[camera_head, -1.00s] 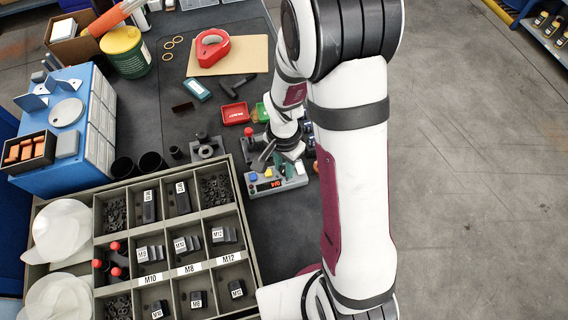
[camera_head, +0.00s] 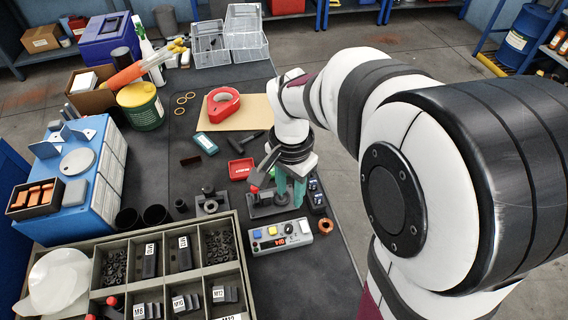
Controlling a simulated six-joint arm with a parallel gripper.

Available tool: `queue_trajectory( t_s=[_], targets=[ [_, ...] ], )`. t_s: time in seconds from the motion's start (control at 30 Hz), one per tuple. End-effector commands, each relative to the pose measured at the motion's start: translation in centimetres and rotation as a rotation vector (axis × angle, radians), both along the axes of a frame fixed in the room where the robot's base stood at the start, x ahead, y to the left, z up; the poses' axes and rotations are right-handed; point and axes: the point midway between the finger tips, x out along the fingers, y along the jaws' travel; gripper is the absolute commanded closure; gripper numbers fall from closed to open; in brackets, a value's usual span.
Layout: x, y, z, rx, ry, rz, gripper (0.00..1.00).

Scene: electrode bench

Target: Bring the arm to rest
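My gripper (camera_head: 290,188) hangs from my white and maroon arm, pointing down over the right side of the dark bench mat (camera_head: 330,268). Its two teal fingers stand apart with a gap between them, and I see nothing held. It is behind the grey control box (camera_head: 281,236) with its red display and coloured buttons.
A compartment tray (camera_head: 240,262) of dark parts is at front left, with a blue cabinet (camera_head: 108,172) behind it. A red tray (camera_head: 241,169), a tape dispenser (camera_head: 222,104) and a green-and-yellow tub (camera_head: 140,106) stand farther back. An orange ring (camera_head: 326,226) lies right of the control box.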

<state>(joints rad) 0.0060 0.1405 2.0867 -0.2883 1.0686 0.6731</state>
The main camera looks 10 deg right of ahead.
Motion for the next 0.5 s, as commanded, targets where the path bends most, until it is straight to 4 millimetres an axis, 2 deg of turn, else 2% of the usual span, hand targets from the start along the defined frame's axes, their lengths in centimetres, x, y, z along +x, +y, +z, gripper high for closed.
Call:
queue_trajectory(
  t_s=[0.13, 0.5],
  targets=[
    [-0.03, 0.02, 1.08, 0.001, 0.001, -0.001, 0.61],
    [-0.05, 0.02, 1.11, 0.000, 0.001, -0.001, 0.61]
  ],
)
